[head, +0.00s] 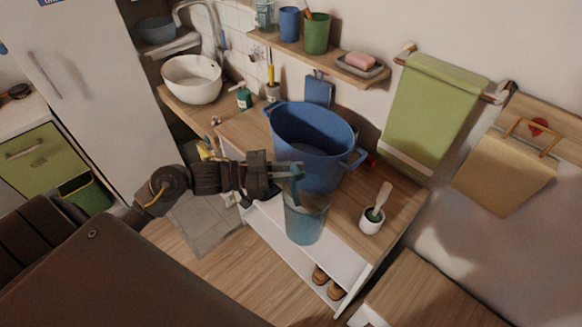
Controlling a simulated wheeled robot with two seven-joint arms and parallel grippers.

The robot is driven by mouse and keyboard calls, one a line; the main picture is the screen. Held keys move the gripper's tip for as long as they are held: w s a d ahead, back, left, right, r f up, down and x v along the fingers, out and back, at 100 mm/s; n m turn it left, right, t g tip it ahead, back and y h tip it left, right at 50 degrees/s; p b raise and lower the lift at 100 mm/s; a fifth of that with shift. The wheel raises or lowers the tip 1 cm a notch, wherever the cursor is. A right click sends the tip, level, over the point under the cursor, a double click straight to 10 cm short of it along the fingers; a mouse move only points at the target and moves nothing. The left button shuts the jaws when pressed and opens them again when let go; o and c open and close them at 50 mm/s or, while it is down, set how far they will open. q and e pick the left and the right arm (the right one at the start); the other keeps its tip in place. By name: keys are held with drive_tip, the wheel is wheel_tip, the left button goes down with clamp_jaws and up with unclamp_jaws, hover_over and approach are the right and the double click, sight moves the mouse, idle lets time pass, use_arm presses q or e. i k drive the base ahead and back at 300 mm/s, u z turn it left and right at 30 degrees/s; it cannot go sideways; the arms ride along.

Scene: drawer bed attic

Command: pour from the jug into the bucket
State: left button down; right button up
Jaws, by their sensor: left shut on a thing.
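The blue bucket (312,138) stands upright on the wooden counter, with a handle at each side and its open top facing up. The jug (306,220) is translucent blue-green and looks roughly upright in front of the bucket, near the counter's front edge. My left gripper (283,178) comes in from the left and is shut on the jug near its top, by what looks like its handle. The jug overlaps the bucket's lower front in the picture; I cannot tell whether they touch. The bucket's inside bottom is hidden. My right gripper is not in view.
A white cup with a brush (372,219) stands on the counter to the right. A white basin (192,79) and a green soap bottle (243,96) are at the back left. A wall shelf (335,58) and a green towel (432,110) hang behind.

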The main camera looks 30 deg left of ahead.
sight(313, 135)
drive_tip(key=k, duration=0.5)
drive_tip(key=u, duration=1.45)
drive_tip(key=i, duration=0.6)
drive_tip(key=z, duration=2.05)
